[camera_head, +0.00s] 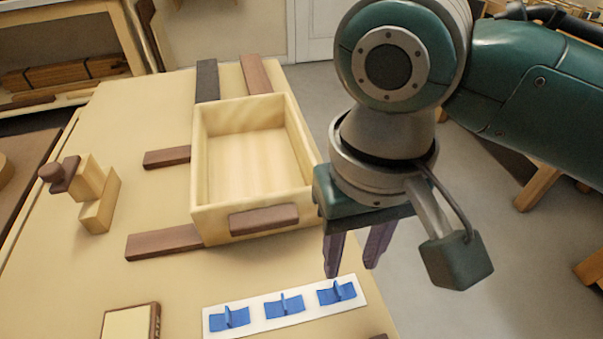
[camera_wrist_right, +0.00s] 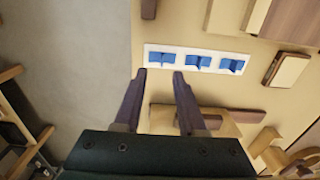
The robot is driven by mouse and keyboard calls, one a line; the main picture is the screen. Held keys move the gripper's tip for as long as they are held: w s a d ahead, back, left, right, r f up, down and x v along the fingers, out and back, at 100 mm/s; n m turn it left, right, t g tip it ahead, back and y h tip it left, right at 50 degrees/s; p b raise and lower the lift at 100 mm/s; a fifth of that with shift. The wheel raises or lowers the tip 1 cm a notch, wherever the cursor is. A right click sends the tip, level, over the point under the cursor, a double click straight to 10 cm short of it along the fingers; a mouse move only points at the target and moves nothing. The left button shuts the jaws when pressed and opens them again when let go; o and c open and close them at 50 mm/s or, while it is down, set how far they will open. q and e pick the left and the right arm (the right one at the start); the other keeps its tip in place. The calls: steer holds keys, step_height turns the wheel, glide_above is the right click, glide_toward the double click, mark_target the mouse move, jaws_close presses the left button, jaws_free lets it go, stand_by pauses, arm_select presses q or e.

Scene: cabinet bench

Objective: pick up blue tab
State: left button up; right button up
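Three blue tabs, each with an upright fin, sit in a row on a white strip (camera_head: 256,313) at the table's front: a left tab (camera_head: 229,317), a middle tab (camera_head: 284,304) and a right tab (camera_head: 336,292). My right gripper (camera_head: 352,268) is open and empty, fingers pointing down, above the table's right edge near the right tab. In the right wrist view the fingertips (camera_wrist_right: 159,74) are apart, just short of the strip, closest to the leftmost tab there (camera_wrist_right: 167,60). Neither finger visibly touches a tab. My left gripper is not in view.
An open wooden drawer box (camera_head: 203,170) with a brown handle (camera_head: 264,219) stands behind the strip. Wooden blocks (camera_head: 98,205) are at left, dark strips (camera_head: 165,243) lie beside the box, and a framed panel (camera_head: 131,323) is at front left. Floor lies beyond the right edge.

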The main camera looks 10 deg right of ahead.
mark_target(341, 296)
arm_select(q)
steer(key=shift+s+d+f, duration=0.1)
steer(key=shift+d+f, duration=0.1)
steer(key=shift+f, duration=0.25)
arm_select(e)
step_height(341, 296, down, 3)
steer(key=shift+d+r, duration=0.15)
steer(key=shift+r, duration=0.05)
arm_select(q)
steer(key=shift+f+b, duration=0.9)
steer(key=shift+b, duration=0.25)
arm_select(e)
steer(key=f, duration=0.5)
steer(key=shift+s+a+f, duration=0.25)
steer(key=shift+a, duration=0.1)
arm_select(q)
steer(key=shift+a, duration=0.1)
arm_select(e)
jaws_close()
